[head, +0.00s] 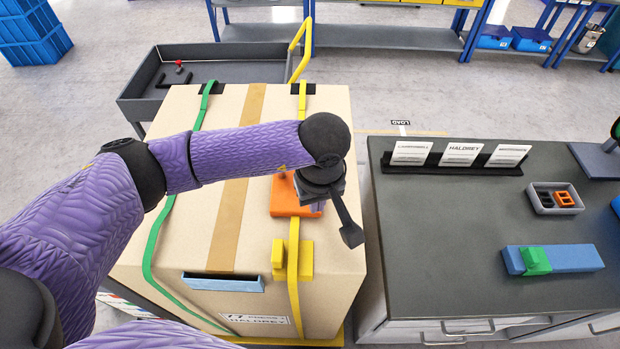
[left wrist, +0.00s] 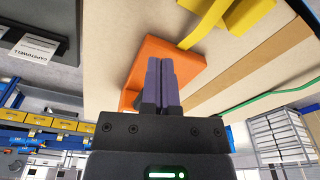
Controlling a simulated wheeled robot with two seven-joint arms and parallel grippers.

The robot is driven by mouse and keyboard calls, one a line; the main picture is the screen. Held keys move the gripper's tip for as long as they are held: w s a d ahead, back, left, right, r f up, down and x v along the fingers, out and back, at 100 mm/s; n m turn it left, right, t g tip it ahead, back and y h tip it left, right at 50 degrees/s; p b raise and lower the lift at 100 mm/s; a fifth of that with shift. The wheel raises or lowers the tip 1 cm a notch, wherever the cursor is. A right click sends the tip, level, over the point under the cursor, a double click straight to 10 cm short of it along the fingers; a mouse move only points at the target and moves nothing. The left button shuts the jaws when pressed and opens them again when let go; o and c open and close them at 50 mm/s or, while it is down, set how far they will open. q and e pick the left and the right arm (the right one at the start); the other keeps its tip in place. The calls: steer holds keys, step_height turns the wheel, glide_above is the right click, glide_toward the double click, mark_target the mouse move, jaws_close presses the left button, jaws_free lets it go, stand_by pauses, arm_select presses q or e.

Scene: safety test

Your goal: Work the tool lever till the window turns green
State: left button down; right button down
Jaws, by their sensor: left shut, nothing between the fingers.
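The orange strapping tool (head: 285,197) sits on the yellow strap (head: 293,250) on top of the carton. In the left wrist view the orange tool (left wrist: 190,62) lies right behind the fingers, with the yellow strap (left wrist: 205,24) leaving its upper edge. My left gripper (head: 316,207) is over the tool's right side, shut and empty; its purple-grey fingers also show in the left wrist view (left wrist: 161,65). I cannot tell whether they touch the tool. The lever is not clearly seen, and no window shows; my arm and gripper hide part of the tool. My right gripper is not in view.
The large carton (head: 180,245) also carries a green strap (head: 152,245) and a yellow buckle block (head: 305,260). A dark worktop (head: 440,240) with label cards, a small tray (head: 540,208) and a blue bar (head: 575,258) stands right. A grey cart (head: 225,72) is behind.

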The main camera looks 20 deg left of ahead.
arm_select(q)
step_height(320, 180, up, 10)
steer(key=shift+s+d+b, duration=0.3)
steer(key=shift+s+b, duration=0.05)
steer(key=shift+s, duration=0.05)
stand_by(0.6)
steer(key=w+a+p, duration=0.1)
steer(key=p, duration=0.4)
steer(key=w+a+p, duration=0.1)
steer(key=w+p, duration=0.1)
steer(key=p, duration=0.2)
steer(key=shift+w+r+p, duration=0.15)
steer(key=shift+w+p, duration=0.15)
steer(key=shift+p, duration=0.05)
steer(key=shift+w+a+f+b, duration=0.15)
steer(key=shift+f+b, duration=1)
steer(key=shift+f, duration=0.6)
steer(key=shift+w+a+f+b, duration=0.1)
steer(key=shift+f+b, duration=1.05)
steer(key=shift+f, duration=0.55)
